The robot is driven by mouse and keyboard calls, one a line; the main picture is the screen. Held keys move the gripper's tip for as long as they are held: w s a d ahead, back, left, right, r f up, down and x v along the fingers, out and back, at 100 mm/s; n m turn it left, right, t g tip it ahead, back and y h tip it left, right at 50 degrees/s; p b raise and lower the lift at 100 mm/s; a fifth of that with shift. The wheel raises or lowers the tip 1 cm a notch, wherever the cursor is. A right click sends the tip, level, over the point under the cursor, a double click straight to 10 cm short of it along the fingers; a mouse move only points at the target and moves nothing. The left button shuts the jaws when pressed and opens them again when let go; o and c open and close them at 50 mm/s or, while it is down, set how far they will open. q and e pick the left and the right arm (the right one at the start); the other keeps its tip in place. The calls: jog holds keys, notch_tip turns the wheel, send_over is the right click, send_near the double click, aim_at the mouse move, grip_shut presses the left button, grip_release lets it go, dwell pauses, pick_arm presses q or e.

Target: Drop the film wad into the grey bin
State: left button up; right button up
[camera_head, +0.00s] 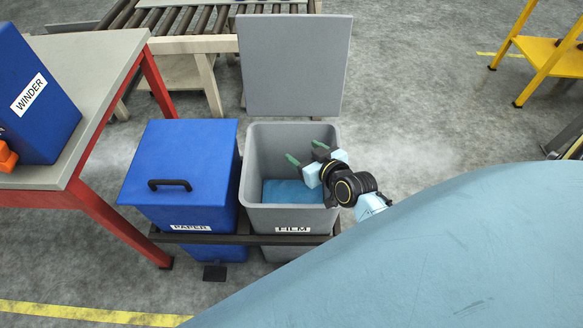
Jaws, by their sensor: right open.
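The grey bin (257,150) has the label FILM on its front, and its grey lid (292,65) stands raised behind it. My right gripper (306,152) is over the bin's opening, coming in from the right side. Its two green-tipped fingers are apart, with nothing seen between them. A blue, fairly flat mass (288,192) lies low inside the bin, below the gripper and partly hidden by it. I cannot tell whether this is the film wad. No other wad shows. My left gripper is out of view.
A shut blue bin (177,170) labelled PAPER stands left of the grey bin, with a dark bar across both fronts. A red-legged table (110,70) with a blue WINDER box (40,110) is at left. A roller conveyor (190,20) is behind. Floor is clear right of the lid.

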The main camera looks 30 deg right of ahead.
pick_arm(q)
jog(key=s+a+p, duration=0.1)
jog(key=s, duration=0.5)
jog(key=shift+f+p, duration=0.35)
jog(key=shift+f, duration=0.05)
pick_arm(e)
jog(key=v, duration=0.7)
jog(key=shift+s, duration=0.25)
jog(key=shift+r, duration=0.15)
